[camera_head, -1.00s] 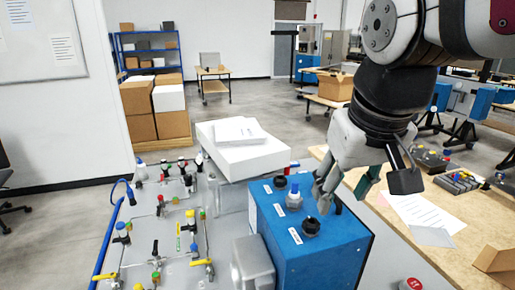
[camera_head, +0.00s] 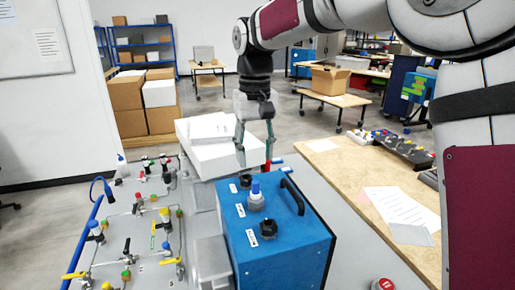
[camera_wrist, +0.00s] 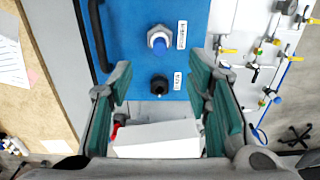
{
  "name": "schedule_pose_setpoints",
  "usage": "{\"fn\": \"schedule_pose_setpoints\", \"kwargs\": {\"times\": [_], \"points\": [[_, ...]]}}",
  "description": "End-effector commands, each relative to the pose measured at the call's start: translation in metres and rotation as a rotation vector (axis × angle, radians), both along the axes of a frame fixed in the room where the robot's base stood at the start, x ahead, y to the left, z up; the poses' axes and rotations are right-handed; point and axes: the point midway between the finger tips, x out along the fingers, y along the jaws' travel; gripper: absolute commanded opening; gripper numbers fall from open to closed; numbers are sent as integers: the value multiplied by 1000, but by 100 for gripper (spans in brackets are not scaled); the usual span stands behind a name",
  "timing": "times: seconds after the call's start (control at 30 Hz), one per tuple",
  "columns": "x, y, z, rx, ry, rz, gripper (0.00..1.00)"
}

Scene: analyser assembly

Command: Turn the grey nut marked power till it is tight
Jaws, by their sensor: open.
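The blue box (camera_head: 290,245) carries a grey nut with a blue top (camera_head: 256,200), with a black fitting (camera_head: 245,181) behind it and another black knob (camera_head: 268,229) in front. The small white labels are too blurred to read, so I cannot confirm which is marked power. My gripper (camera_head: 255,148) is open and empty, pointing down above the box's far end. In the wrist view the grey nut (camera_wrist: 158,40) lies beyond the fingertips. The black fitting (camera_wrist: 159,85) shows between the green-padded fingers (camera_wrist: 158,78). The front knob is out of the wrist view.
A black handle (camera_head: 292,196) stands on the box's right side. A white case (camera_head: 215,158) sits behind the box, close under my gripper. A panel of valves and pipes (camera_head: 140,240) lies left. A wooden bench (camera_head: 350,185) with papers is right.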

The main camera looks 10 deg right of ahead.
Motion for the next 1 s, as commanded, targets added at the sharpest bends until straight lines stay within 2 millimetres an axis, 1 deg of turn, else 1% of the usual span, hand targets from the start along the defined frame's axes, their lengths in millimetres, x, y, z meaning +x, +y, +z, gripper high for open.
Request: {"fn": "schedule_pose_setpoints", "kwargs": {"times": [1.0], "points": [[0,-1,-106,-2,1,0,45]]}}
